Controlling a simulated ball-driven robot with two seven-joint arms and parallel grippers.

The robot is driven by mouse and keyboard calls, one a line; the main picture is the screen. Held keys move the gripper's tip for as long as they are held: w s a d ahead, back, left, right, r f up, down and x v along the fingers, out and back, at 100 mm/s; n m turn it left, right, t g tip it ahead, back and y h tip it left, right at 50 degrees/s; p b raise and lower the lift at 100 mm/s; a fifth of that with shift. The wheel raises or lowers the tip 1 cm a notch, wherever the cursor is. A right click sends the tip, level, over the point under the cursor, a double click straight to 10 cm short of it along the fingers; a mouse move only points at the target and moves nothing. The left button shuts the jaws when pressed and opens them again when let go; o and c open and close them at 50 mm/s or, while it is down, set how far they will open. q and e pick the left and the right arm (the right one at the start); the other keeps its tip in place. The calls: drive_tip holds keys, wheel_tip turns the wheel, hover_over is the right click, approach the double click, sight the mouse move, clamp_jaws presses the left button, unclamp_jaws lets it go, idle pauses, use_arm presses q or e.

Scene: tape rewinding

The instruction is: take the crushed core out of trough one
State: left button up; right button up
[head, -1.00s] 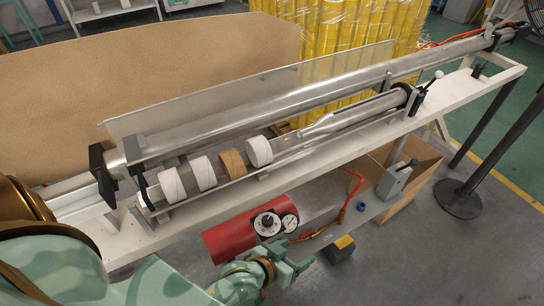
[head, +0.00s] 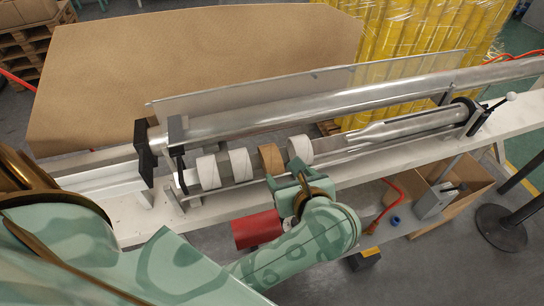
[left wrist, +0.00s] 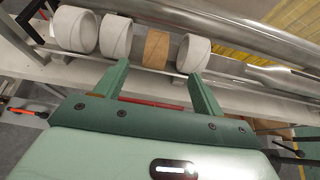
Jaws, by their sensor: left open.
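A row of short tube cores lies in the trough (head: 184,192) on the white bench. Two white cores (head: 208,171) (head: 241,164) are at the left, then a brown core (head: 271,159), then a white core (head: 299,149). I cannot tell for sure which is crushed. My left gripper (head: 287,180) is open and empty, just in front of the brown and right-hand white cores. In the left wrist view its fingers straddle the brown core (left wrist: 156,49), apart from it. The right-hand white core (left wrist: 193,53) shows beyond the right finger. My right gripper is out of view.
A long metal tube (head: 330,102) and a clear panel (head: 300,83) run behind the trough. A tapered metal shaft (head: 415,125) lies to the right. A red tank (head: 257,229) is below the bench, partly behind my arm.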

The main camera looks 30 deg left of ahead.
use_arm(q)
drive_tip(key=b, duration=0.1)
approach(271, 154)
drive_tip(key=x, duration=0.4)
drive_tip(key=shift+w+f, duration=0.2)
drive_tip(key=b+x, duration=0.1)
drive_tip(key=x, duration=0.5)
drive_tip(key=shift+a, duration=0.25)
drive_tip(key=shift+d+r, duration=0.1)
drive_tip(key=c, duration=1.1)
